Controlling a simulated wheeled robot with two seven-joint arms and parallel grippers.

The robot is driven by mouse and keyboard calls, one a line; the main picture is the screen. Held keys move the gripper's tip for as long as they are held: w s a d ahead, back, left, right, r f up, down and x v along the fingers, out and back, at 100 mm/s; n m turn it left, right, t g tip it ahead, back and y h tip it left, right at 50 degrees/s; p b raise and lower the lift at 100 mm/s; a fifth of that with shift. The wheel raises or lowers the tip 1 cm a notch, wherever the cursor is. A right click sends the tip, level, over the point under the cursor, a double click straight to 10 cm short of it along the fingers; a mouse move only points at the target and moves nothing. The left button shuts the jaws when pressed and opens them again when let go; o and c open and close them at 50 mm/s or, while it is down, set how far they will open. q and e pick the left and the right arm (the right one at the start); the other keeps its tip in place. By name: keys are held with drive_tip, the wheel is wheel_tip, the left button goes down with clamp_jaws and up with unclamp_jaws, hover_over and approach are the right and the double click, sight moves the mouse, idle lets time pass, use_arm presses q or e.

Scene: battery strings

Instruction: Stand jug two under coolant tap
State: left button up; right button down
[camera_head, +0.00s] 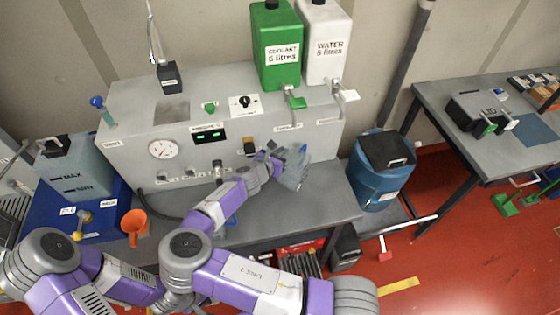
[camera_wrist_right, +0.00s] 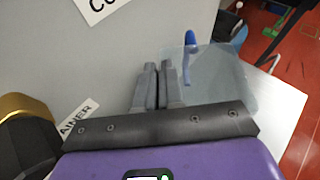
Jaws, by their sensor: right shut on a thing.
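My right gripper (camera_head: 272,158) is shut on a clear, bluish jug (camera_head: 296,172) at the right part of the bench front. In the right wrist view, the fingers (camera_wrist_right: 158,86) are closed at the left side of the jug (camera_wrist_right: 225,85), which has a blue part. I see no readable number on the jug. The coolant tap (camera_head: 294,101), with a green handle, is under the green coolant tank (camera_head: 277,50). The jug is below it in the head view. I cannot tell whether the jug touches the bench. My left gripper is out of view.
The white water tank (camera_head: 325,45) and its tap (camera_head: 345,94) are just to the right. A blue bin (camera_head: 378,178) stands beside the bench (camera_head: 335,200). An orange funnel (camera_head: 134,223) and a clear tank (camera_head: 75,170) are at the left.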

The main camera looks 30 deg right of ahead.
drive_tip(key=f+b, duration=0.2)
drive_tip(key=f, duration=0.1)
drive_tip(key=shift+w+f+b, duration=0.2)
drive_tip(key=shift+f+b, duration=0.1)
drive_tip(key=shift+d+f+b, duration=0.1)
drive_tip(key=shift+f+b, duration=0.2)
drive_tip(key=shift+b, duration=0.05)
drive_tip(key=shift+w, duration=0.3)
drive_tip(key=c, duration=1.7)
unclamp_jaws()
drive_tip(key=shift+s+f, duration=0.1)
drive_tip(key=shift+s, duration=0.05)
drive_tip(key=o, duration=0.4)
